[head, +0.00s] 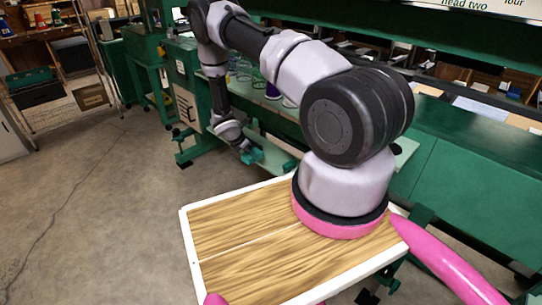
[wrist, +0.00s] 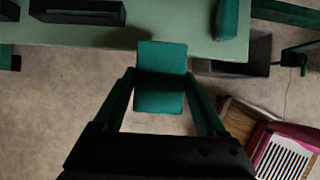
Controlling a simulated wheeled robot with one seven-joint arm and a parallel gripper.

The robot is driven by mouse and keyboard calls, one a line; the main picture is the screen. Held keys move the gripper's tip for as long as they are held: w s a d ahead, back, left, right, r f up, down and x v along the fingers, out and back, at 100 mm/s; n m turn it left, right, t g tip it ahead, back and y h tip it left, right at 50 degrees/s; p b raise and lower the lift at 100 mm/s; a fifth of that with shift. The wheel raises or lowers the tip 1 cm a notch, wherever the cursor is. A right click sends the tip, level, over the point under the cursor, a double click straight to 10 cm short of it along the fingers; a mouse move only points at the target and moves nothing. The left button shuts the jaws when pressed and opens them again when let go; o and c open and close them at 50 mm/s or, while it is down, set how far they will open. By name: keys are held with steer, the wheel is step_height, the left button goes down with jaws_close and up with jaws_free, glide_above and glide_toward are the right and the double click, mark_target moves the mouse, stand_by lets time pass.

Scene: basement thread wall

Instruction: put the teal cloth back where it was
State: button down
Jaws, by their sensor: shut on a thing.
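The teal cloth (wrist: 160,92) shows as a flat, folded-looking rectangle in the middle of the wrist view. My gripper (wrist: 161,76) is shut on it, with one finger at each side. The cloth's far part overlaps the edge of a pale green bench top (wrist: 85,32) in that view; I cannot tell whether it touches it. In the head view my gripper (head: 244,149) is low beside the green machine bench, with a small teal patch at its tip. Fine detail there is too small to tell.
Another teal-green block (wrist: 231,18) lies at the bench top's edge, above a dark open bin (wrist: 245,68). A black box (wrist: 77,11) stands on the bench top. Thread cones (head: 272,91) stand on the bench behind my arm. Concrete floor (head: 100,190) is clear at left.

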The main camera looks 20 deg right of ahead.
steer(key=w+d, duration=0.1)
steer(key=d, duration=0.2)
steer(key=w+d+f, duration=0.1)
steer(key=d, duration=0.3)
steer(key=w+d+f, duration=0.1)
steer(key=w+d, duration=0.1)
steer(key=d, duration=0.2)
steer(key=shift+f, duration=0.25)
steer(key=shift+w+d+f, duration=0.1)
steer(key=shift+d+f, duration=0.05)
steer(key=shift+f, duration=1)
steer(key=shift+d+f, duration=0.1)
steer(key=shift+f, duration=1)
jaws_free()
steer(key=shift+f, duration=0.1)
steer(key=v, duration=1.2)
